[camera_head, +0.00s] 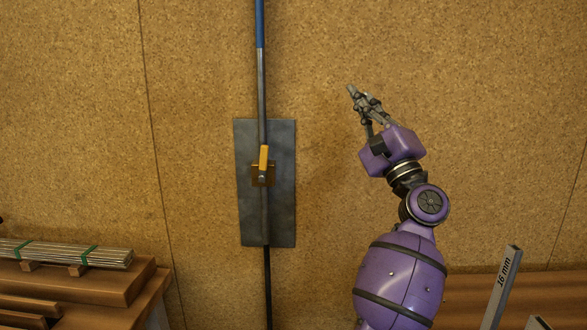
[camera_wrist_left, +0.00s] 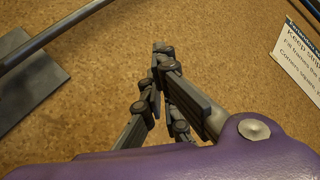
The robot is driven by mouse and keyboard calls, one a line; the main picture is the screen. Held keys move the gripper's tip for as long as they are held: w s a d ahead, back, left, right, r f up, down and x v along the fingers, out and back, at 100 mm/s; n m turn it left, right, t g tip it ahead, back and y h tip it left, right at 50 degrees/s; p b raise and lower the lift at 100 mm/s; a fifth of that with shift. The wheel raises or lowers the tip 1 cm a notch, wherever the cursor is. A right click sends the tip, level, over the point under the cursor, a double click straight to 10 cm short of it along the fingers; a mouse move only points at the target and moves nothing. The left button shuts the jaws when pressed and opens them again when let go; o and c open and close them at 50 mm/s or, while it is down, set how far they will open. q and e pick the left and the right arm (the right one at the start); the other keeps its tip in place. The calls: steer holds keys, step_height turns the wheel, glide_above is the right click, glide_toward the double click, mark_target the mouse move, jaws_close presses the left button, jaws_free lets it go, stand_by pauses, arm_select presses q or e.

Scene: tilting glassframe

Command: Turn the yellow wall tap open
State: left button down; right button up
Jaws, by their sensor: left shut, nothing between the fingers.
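In the left wrist view the gripper (camera_wrist_left: 161,50) shows over bare wall, with the plate (camera_wrist_left: 30,85) and a length of pipe at upper left. The tap handle is not visible there. My right gripper is not in view.
Metal bars (camera_head: 65,253) lie on a wooden stack (camera_head: 85,283) at lower left. An upright grey piece marked 16 mm (camera_head: 502,285) stands at lower right. A paper sign (camera_wrist_left: 299,58) is on the wall in the wrist view. The wall between gripper and plate is clear.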

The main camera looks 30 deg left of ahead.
mark_target(263, 163)
arm_select(q)
steer(key=s+a+f+n+g+h, duration=0.1)
steer(key=a+f+n+g+h, duration=0.2)
steer(key=f, duration=0.5)
steer(key=a+f+n+g+h, duration=0.1)
steer(key=a+f+n+g, duration=0.15)
steer(key=f+g, duration=0.5)
steer(key=shift+n+t, duration=0.45)
steer(key=shift+t, duration=0.5)
steer(key=shift+a+r+p, duration=0.15)
steer(key=shift+a+p, duration=2.35)
steer(key=shift+a, duration=3.6)
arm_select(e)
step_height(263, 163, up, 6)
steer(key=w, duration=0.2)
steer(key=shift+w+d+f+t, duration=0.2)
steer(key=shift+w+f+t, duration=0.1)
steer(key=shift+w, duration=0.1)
